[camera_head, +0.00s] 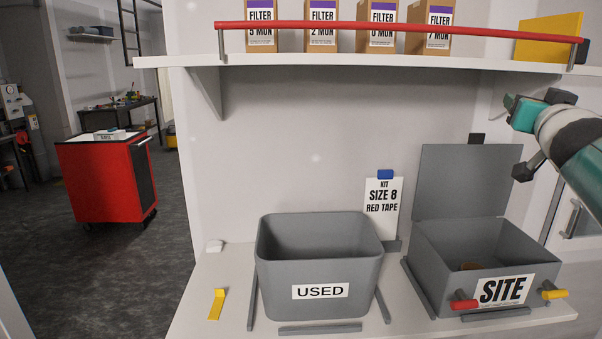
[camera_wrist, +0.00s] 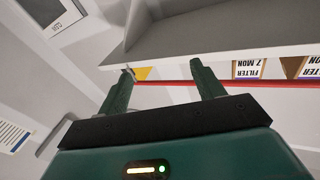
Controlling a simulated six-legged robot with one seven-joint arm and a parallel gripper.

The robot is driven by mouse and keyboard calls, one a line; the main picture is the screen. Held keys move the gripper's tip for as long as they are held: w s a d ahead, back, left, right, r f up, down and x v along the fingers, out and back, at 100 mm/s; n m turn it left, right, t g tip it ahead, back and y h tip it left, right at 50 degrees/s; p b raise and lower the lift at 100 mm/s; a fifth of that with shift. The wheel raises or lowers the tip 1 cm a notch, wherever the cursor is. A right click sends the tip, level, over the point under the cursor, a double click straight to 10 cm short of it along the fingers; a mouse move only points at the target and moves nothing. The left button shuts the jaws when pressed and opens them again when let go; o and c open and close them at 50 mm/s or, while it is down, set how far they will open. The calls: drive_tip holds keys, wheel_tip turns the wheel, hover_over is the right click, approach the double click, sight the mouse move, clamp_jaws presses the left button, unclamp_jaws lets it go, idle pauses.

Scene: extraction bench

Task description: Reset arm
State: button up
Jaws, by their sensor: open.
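My gripper (camera_wrist: 163,83) shows in the wrist view with its two dark green fingers spread apart and nothing between them. In the head view my arm comes in from the right edge, and my gripper (camera_head: 516,141) is raised above the bench at the right, above and to the right of the grey SITE box. The shelf's underside and red rail lie beyond the fingers in the wrist view. No object is held.
A grey USED bin (camera_head: 320,268) and an open-lidded SITE box (camera_head: 470,252) stand on the bench. A SIZE 8 RED TAPE card (camera_head: 382,208) stands behind. Filter boxes (camera_head: 322,28) line the shelf (camera_head: 380,62) behind a red rail (camera_head: 400,31). A red cart (camera_head: 95,180) stands at left.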

drive_tip(key=s+a+f+n+g+y, duration=0.2)
drive_tip(key=s+a+f+g, duration=0.2)
drive_tip(key=s+a+f, duration=0.3)
drive_tip(key=s+a+f+n+g+y, duration=0.2)
drive_tip(key=s+a+f, duration=0.6)
drive_tip(key=f, duration=0.9)
drive_tip(key=s+a+f+n+g+y, duration=0.2)
drive_tip(key=s+a+f+g, duration=0.4)
drive_tip(key=a+f, duration=0.5)
wheel_tip(320, 180, down, 2)
drive_tip(key=shift+s+a+f+y, duration=0.1)
drive_tip(key=shift+s+a+y, duration=0.3)
drive_tip(key=shift+s+y, duration=0.35)
